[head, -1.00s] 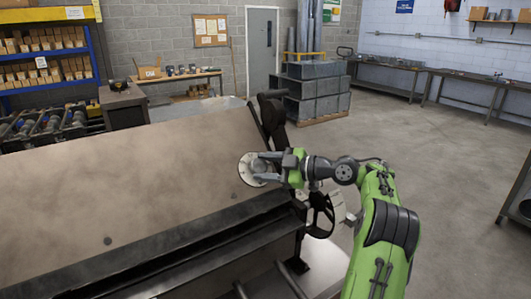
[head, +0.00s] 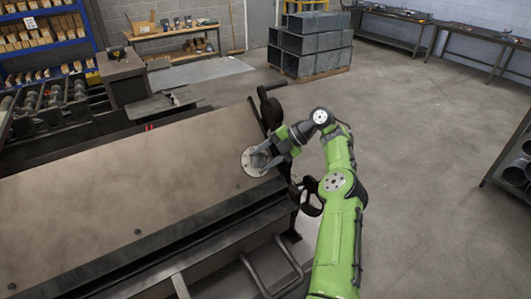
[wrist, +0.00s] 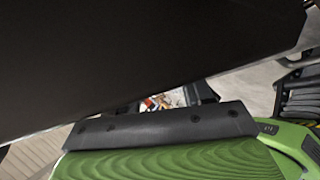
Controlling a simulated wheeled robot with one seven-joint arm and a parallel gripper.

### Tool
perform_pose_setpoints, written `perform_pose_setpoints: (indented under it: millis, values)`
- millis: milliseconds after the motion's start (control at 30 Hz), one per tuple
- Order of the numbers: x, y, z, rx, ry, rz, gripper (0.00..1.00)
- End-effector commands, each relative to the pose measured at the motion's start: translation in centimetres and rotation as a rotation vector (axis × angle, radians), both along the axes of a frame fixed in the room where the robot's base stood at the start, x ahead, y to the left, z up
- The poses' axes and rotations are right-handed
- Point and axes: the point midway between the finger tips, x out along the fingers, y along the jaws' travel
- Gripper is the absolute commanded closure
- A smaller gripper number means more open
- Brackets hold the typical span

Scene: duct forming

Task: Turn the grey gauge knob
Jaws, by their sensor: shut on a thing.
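A pale round gauge dial (head: 251,165) sits on the right end of the machine's large tan sloping plate, in the head view. My gripper (head: 263,158) is at the middle of the dial, coming in from the upper right. Its jaws are shut on the grey gauge knob, which the jaws mostly hide, so I cannot tell which way the knob is turned. In the wrist view a green ribbed part of my own arm fills the bottom, and a dark panel covers the top; the knob and fingertips do not show there.
The tan plate (head: 130,190) spans the left. Stacked grey ducts (head: 312,45) stand behind. Open floor lies to the right.

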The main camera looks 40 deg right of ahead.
Motion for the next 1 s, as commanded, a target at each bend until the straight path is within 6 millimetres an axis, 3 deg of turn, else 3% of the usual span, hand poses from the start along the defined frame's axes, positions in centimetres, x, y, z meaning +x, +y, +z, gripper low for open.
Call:
perform_pose_setpoints:
  millis: [433, 1000]
  values:
    - [0.43, 0.18, 0.44, -0.2, 0.003, 0.194, 0.8]
    - [0.46, 0.2, 0.32, -0.243, 0.006, 0.241, 0.8]
